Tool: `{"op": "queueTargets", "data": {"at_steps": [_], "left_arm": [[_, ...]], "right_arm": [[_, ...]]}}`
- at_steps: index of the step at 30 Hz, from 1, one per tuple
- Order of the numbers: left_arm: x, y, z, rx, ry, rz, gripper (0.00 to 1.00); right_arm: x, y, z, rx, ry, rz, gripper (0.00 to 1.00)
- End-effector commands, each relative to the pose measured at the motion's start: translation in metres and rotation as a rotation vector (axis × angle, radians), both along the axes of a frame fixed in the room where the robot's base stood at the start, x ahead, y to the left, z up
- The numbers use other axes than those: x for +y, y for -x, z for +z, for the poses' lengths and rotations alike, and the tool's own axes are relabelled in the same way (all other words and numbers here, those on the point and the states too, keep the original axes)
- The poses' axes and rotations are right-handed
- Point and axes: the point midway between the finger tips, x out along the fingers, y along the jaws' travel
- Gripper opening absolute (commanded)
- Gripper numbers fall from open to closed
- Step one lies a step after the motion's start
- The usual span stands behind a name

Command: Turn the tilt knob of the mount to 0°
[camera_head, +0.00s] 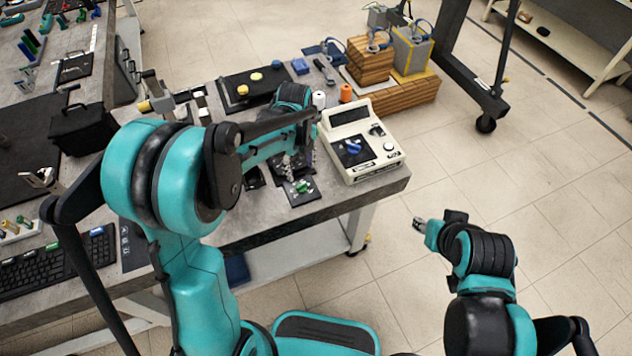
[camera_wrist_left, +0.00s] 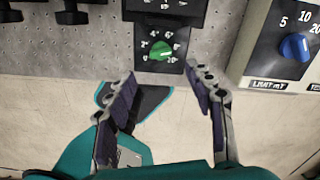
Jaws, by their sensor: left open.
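The tilt knob of the mount is a green knob (camera_wrist_left: 161,50) on a small black dial plate (camera_wrist_left: 158,62) with white numbers; its pointer direction is too small to read surely. The green knob also shows in the head view (camera_head: 302,186), near the bench's front edge. My left gripper (camera_wrist_left: 165,88) is open and empty. Its two dark-padded fingers point toward the dial plate, one on each side, and do not touch the knob. In the head view my left gripper (camera_head: 296,162) is partly hidden by its own arm. My right gripper (camera_head: 420,224) hangs over the floor, away from the bench.
A white meter box (camera_head: 362,165) with a blue knob (camera_head: 353,146) stands right of the dial plate. An orange spool (camera_head: 346,93) and wooden blocks (camera_head: 371,62) are behind it. A black mat (camera_head: 235,97) lies farther back. A keyboard (camera_head: 55,262) is at the left.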

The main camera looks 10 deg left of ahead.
Motion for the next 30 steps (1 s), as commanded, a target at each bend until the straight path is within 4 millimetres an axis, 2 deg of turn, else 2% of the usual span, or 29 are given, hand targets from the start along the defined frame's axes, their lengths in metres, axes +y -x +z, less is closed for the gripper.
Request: {"op": "queueTargets", "data": {"at_steps": [5, 15, 20, 28, 30], "left_arm": [[-0.001, -0.003, -0.018, 0.011, -0.001, -0.044, 0.53], [0.000, -0.002, -0.071, 0.009, -0.001, -0.041, 0.53], [0.000, -0.002, -0.081, 0.009, -0.001, -0.040, 0.53], [0.000, -0.002, -0.082, 0.009, -0.001, -0.040, 0.53], [0.000, -0.002, -0.082, 0.009, -0.001, -0.040, 0.35]], "right_arm": [[0.000, 0.000, -0.005, 0.000, 0.000, 0.000, 0.40], [0.000, 0.000, -0.024, 0.000, 0.000, 0.000, 0.40], [0.000, 0.000, -0.026, 0.000, 0.000, 0.000, 0.40], [0.000, 0.000, -0.026, 0.000, 0.000, 0.000, 0.40], [0.000, 0.000, -0.026, 0.000, 0.000, 0.000, 0.40]]}}
